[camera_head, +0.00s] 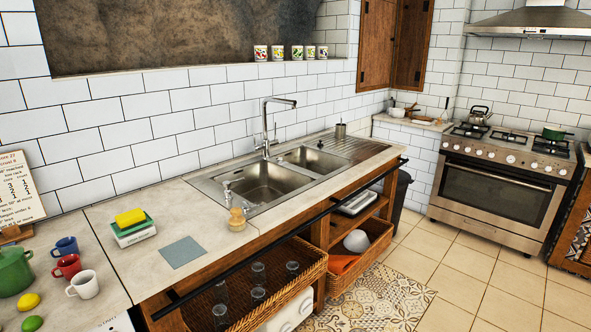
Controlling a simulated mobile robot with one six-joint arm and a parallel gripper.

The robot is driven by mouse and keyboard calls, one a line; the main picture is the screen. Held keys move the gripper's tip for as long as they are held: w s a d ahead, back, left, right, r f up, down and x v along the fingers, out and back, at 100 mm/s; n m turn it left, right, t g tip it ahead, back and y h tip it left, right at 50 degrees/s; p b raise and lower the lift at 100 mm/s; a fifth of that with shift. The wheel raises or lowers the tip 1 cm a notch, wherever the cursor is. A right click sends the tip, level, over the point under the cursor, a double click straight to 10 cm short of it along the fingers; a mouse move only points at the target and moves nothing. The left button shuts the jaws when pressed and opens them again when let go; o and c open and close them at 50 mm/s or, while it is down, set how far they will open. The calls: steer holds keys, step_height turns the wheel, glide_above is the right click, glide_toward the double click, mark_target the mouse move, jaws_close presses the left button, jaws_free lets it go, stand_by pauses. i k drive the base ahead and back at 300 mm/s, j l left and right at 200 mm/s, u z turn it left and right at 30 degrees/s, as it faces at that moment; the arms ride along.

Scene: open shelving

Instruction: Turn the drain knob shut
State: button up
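A steel double sink (222,181) is set in the pale stone counter. A tall chrome faucet (265,125) stands at its back edge, with its spout reaching right. A small metal fitting (228,191) stands at the left side of the left basin; I cannot tell whether it is the drain knob or which way it is turned. No drain knob can be made out for certain at this size. My gripper is not in view.
A small tan object (237,219) stands by the sink's front left corner. A grey square mat (183,252) and a sponge (130,217) lie to the left, near several mugs. A dark rail (290,228) runs along the counter front above wicker baskets. The tiled floor (480,285) at right is clear.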

mark_target(246, 208)
steer(key=i+j+u, duration=0.1)
steer(key=i+j, duration=0.15)
steer(key=i, duration=0.2)
steer(key=i+j, duration=0.25)
steer(key=i, duration=0.25)
steer(key=i+j+u, duration=0.15)
steer(key=i, duration=0.3)
steer(key=i+j+u, duration=0.1)
steer(key=i+j, duration=0.15)
steer(key=i, duration=0.25)
